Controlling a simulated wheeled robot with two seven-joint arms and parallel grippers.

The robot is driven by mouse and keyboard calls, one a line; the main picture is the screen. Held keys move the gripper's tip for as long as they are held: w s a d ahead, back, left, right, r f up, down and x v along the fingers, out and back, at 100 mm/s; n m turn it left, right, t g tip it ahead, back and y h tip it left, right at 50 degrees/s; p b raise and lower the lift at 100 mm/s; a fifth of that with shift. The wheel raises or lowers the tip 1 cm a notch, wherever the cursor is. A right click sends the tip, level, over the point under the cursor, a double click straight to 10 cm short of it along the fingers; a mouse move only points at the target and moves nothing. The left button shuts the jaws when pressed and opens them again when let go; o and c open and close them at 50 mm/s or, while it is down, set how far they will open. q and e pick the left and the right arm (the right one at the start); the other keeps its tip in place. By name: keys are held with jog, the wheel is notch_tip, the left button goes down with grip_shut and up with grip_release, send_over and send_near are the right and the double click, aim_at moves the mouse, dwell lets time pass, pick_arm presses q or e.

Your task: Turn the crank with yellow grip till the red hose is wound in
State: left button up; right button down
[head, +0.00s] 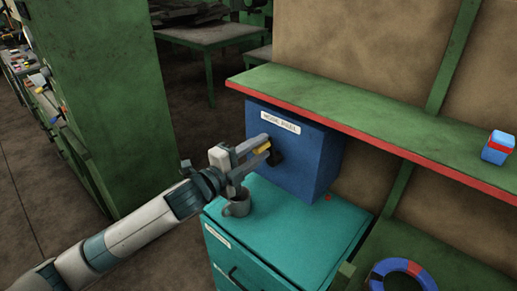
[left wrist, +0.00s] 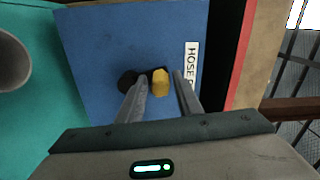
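The blue hose reel box (head: 294,158) with a white "HOSE REEL" label stands on a teal cabinet under a green shelf. Its crank has a black hub (head: 276,158) and a yellow grip (head: 262,148). In the left wrist view the yellow grip (left wrist: 161,83) lies between the two fingers, with the black hub (left wrist: 127,81) to its left. My left gripper (head: 260,147) is open around the grip, with gaps visible on both sides. A small red piece (head: 327,198), perhaps the hose end, shows at the box's lower right. My right gripper is not in view.
A grey mug (head: 237,203) stands on the teal cabinet (head: 300,240), just below my left gripper. The green shelf (head: 370,120) with a red edge overhangs the box. A blue and red block (head: 497,147) sits on it. A blue and red ring (head: 402,266) lies at lower right.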

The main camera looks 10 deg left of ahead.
pick_arm(q)
jog(key=shift+o, duration=0.2)
jog(key=shift+s, duration=0.1)
jog(key=shift+s+a+f+b, duration=0.15)
jog(key=shift+s+a+b, duration=0.2)
jog(key=shift+s+a, duration=0.1)
jog(key=b+v, duration=0.5)
jog(key=v, duration=1.1)
jog(key=shift+s+d, duration=0.1)
dwell(0.8)
jog(key=n+p, duration=0.1)
jog(key=n, duration=0.3)
jog(key=n+p, duration=0.1)
jog(key=n, duration=0.9)
jog(key=shift+s+a+p, duration=0.15)
jog(key=shift+a+p, duration=0.1)
jog(key=shift+p, duration=0.15)
jog(key=shift+r, duration=0.2)
